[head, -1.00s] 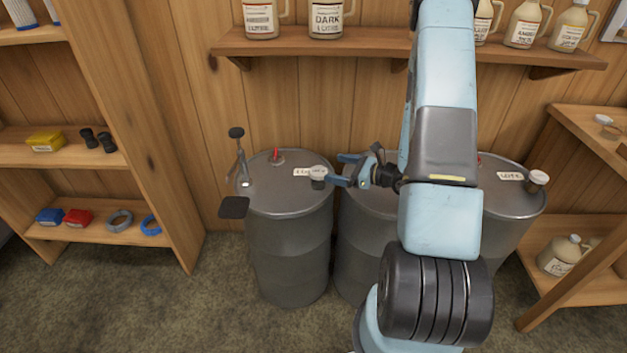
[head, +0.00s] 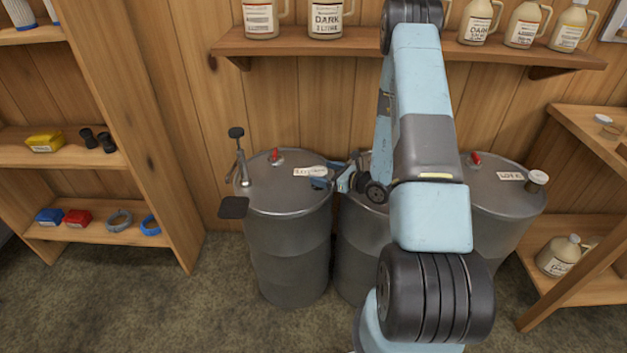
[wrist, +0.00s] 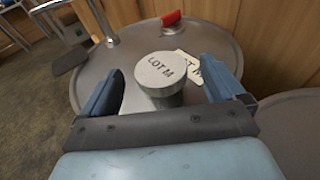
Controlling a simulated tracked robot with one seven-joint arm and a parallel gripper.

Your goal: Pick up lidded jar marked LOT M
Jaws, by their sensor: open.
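The lidded jar marked LOT M (wrist: 163,78) stands upright on top of the left grey drum (wrist: 90,82), its pale lid lettering readable in the wrist view. My gripper (wrist: 163,92) is open, with one blue finger on each side of the jar and a visible gap to each finger. In the head view my gripper (head: 330,178) is over the right part of the left drum's top (head: 262,200) and hides the jar. A white label (wrist: 192,68) lies on the drum just behind the jar, partly covered by it.
A pump fitting (head: 240,165) and a red valve (head: 275,156) rise from the left drum. The right drum (head: 500,205) carries another lidded jar (head: 537,179) and label. A shelf with jugs (head: 340,42) runs above. Side shelves stand left and right.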

